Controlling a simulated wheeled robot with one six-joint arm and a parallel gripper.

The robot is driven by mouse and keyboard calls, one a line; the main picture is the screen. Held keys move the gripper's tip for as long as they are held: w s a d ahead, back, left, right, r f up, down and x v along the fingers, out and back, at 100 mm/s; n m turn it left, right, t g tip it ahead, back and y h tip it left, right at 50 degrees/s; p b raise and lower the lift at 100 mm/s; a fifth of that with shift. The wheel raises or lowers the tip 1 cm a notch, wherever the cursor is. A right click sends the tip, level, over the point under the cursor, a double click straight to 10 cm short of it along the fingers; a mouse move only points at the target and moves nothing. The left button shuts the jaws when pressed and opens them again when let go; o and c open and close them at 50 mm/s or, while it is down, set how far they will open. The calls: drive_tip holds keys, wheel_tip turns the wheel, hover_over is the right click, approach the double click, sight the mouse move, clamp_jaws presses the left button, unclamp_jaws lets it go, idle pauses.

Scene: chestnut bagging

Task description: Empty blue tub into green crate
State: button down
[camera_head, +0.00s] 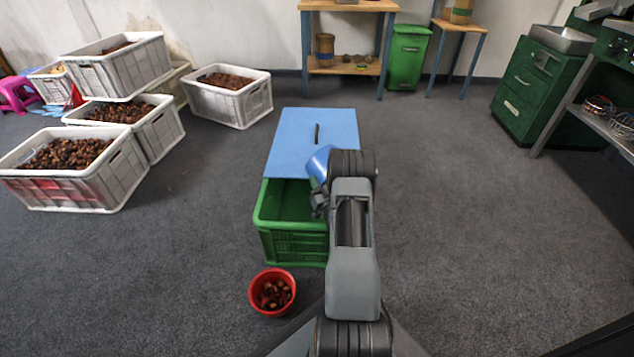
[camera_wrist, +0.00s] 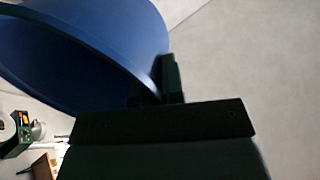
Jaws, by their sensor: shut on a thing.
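The blue tub (camera_head: 319,163) is in my gripper, tilted, above the green crate (camera_head: 292,244) near the edge of its lid. In the wrist view the tub (camera_wrist: 100,40) fills the upper left, with its curved rim towards the camera. My gripper (camera_wrist: 165,82) is shut on the tub's wall. In the head view my arm hides part of the tub and the crate's right side. The blue lid (camera_head: 290,135) covers the crate's far part; the near part is open. The crate's visible inside looks bare green. I cannot see any contents of the tub.
A red tub (camera_head: 259,292) with chestnuts stands on the floor before the crate. White crates (camera_head: 70,190) of chestnuts stand at the left, some stacked. A wooden table (camera_head: 345,6) and a green bin (camera_head: 407,57) are at the back. The floor right of my arm is clear.

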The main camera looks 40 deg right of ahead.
idle(0.5)
drive_tip(key=s+r+p, duration=0.1)
drive_tip(key=r, duration=0.1)
drive_tip(key=s+a+r+p, duration=0.1)
drive_tip(key=r+p, duration=0.1)
drive_tip(key=s+a+r+p, duration=0.1)
drive_tip(key=s+r+p, duration=0.1)
drive_tip(key=shift+s+a+r, duration=0.1)
drive_tip(key=shift+a, duration=0.1)
drive_tip(key=shift+s+a+r+p, duration=0.25)
drive_tip(key=shift+s+r+p, duration=0.05)
drive_tip(key=shift+s+r, duration=0.2)
drive_tip(key=shift+f, duration=0.1)
